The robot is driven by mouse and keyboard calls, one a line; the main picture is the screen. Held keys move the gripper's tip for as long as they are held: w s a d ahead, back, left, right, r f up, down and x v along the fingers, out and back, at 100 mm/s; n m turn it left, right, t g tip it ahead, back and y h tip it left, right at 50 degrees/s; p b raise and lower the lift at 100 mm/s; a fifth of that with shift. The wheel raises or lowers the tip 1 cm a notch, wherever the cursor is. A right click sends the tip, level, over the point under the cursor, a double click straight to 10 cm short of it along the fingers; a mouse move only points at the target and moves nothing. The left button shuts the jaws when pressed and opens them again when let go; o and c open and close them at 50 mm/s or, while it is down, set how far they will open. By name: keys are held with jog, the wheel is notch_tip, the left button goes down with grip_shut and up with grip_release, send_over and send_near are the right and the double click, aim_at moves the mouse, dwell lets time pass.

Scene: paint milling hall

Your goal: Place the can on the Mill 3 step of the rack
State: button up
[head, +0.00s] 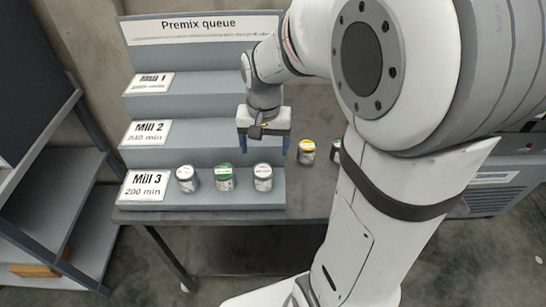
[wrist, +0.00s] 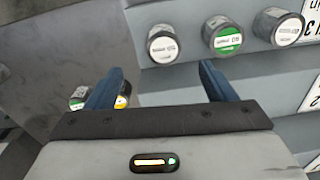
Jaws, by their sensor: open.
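The stepped grey rack (head: 205,105) has three labelled steps. On its lowest step, by the Mill 3 sign (head: 145,187), stand a white-lidded can (head: 186,179), a green-labelled can (head: 223,177) and another white-lidded can (head: 263,177). The green-labelled one also shows in the wrist view (wrist: 226,38). A yellow-topped can (head: 306,151) stands on the table right of the rack; a green-edged can (head: 336,150) beside it is partly hidden by my arm. My gripper (head: 264,147) is open and empty, above the rack's right part. Its fingers show in the wrist view (wrist: 160,78), with nothing between them.
The Mill 1 (head: 152,83) and Mill 2 (head: 145,132) signs mark upper steps with no cans on them. The dark table (head: 235,217) carries the rack. A shelf unit (head: 60,190) stands at left. My arm covers the right side of the head view.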

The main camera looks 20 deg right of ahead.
jog(key=s+r+n+t, duration=0.2)
jog(key=s+r+n, duration=0.2)
jog(key=s, duration=0.8)
jog(key=shift+s+r+n+t, duration=0.2)
jog(key=shift+r+n+t, duration=0.15)
jog(key=shift+r, duration=0.25)
jog(key=shift+a, duration=0.1)
